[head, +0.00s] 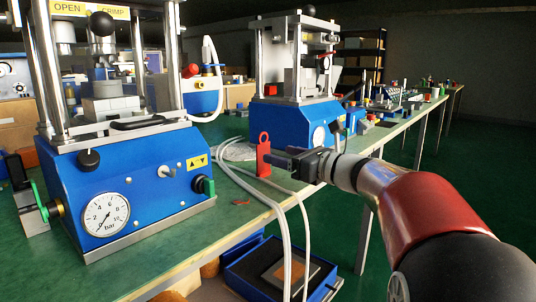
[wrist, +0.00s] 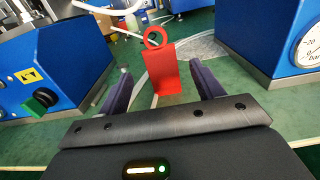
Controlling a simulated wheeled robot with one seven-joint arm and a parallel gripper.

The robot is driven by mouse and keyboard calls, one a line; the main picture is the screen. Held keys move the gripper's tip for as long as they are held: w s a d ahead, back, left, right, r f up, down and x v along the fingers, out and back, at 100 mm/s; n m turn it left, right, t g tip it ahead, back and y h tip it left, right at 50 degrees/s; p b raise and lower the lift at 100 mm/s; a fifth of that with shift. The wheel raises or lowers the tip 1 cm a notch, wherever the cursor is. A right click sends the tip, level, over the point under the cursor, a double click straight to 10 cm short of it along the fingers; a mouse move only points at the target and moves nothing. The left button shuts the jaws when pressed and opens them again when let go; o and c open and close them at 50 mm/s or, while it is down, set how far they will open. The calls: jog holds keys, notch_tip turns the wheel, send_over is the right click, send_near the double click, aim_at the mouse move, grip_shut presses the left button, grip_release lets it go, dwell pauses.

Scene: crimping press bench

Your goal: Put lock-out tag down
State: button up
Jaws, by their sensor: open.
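The red lock-out tag (head: 264,160) is a flat upright plate with a ring at its top. It stands at the green bench top between the two blue presses, near the white hoses; whether its base touches the bench is hard to tell. My gripper (head: 279,158) reaches in from the right with its fingertips at the tag. In the wrist view the tag (wrist: 163,76) shows between the two dark fingers, which are spread apart with a visible gap on each side. The tag's far side is hidden.
A blue press (head: 130,185) with a pressure gauge stands at left, and a second press (head: 290,122) stands behind. White hoses (head: 283,215) hang over the bench's front edge. A small red piece (head: 241,202) lies on the bench. A blue open box (head: 285,268) sits below.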

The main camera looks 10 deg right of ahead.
jog(key=shift+v, duration=1.8)
notch_tip(320, 180, up, 2)
jog(key=m+t+h, duration=0.1)
jog(key=m, duration=0.2)
jog(key=m+t+h, duration=0.1)
jog(key=m+h, duration=0.1)
jog(key=m, duration=0.1)
jog(key=shift+r+m+t+h, duration=0.2)
jog(key=shift+m+t+h, duration=0.1)
jog(key=shift+m+t, duration=0.1)
jog(key=s+d+f+m+g+h, duration=0.1)
jog(key=s+f+m+h, duration=0.3)
jog(key=m, duration=0.7)
jog(key=s+d+f+m+g+h, duration=0.1)
jog(key=s+f+m+h, duration=0.35)
jog(key=m, duration=0.65)
jog(key=s+a+f+m+g, duration=0.4)
jog(key=s+f+m, duration=0.3)
jog(key=s, duration=0.3)
jog(key=s+a+f+m+g+y, duration=0.1)
jog(key=s+a+f+m+g, duration=0.4)
jog(key=s+f+m, duration=0.2)
notch_tip(320, 180, down, 3)
jog(key=s, duration=0.3)
jog(key=shift+r+g, duration=0.15)
jog(key=shift+g, duration=0.25)
jog(key=shift+r+y, duration=0.15)
jog(key=shift+y, duration=0.1)
